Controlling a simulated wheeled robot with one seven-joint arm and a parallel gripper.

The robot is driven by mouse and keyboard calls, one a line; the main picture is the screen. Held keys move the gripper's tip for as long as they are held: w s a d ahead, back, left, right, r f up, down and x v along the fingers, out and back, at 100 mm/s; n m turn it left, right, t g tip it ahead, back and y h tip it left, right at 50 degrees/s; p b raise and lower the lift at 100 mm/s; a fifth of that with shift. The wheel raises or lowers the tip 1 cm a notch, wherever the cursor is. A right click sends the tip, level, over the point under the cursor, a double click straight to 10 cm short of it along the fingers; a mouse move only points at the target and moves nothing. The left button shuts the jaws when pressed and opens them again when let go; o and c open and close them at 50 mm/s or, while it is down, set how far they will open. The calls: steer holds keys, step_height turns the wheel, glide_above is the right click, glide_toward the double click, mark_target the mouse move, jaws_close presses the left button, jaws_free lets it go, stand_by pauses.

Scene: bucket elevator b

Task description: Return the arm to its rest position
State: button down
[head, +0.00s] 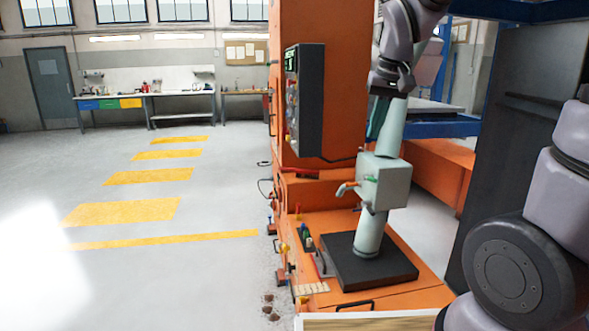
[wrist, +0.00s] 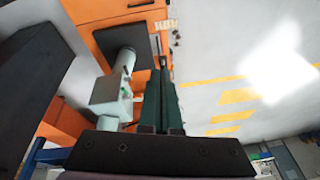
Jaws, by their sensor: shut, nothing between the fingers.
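My gripper (head: 376,125) hangs from my arm in the upper right of the head view, pointing down. Its two dark green fingers are together, with nothing between them; they also show in the wrist view (wrist: 161,72). My arm is raised and bent, and part of it fills the right edge of the head view. The gripper overlaps a pale green pipe with a box (head: 384,182) in the head view. I cannot tell the exact gap. In the wrist view the box (wrist: 110,97) is left of the fingers.
The orange machine (head: 325,95) carries a dark control panel (head: 306,100) left of the gripper. The pipe stands on a black base plate (head: 350,270). A dark column (head: 505,140) rises at right. Workbenches (head: 150,97) stand far left. The grey floor at left is open.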

steer(key=s+d+r+m+t, duration=0.1)
steer(key=s+d+r+t, duration=0.1)
steer(key=s, duration=0.4)
steer(key=s+d+r+m+t, duration=0.1)
steer(key=s+d+r+m, duration=0.1)
steer(key=s+d+r, duration=0.2)
steer(key=shift+s+d+m+t+y, duration=0.15)
steer(key=shift+s+m+t+y, duration=0.2)
steer(key=shift+s, duration=1.1)
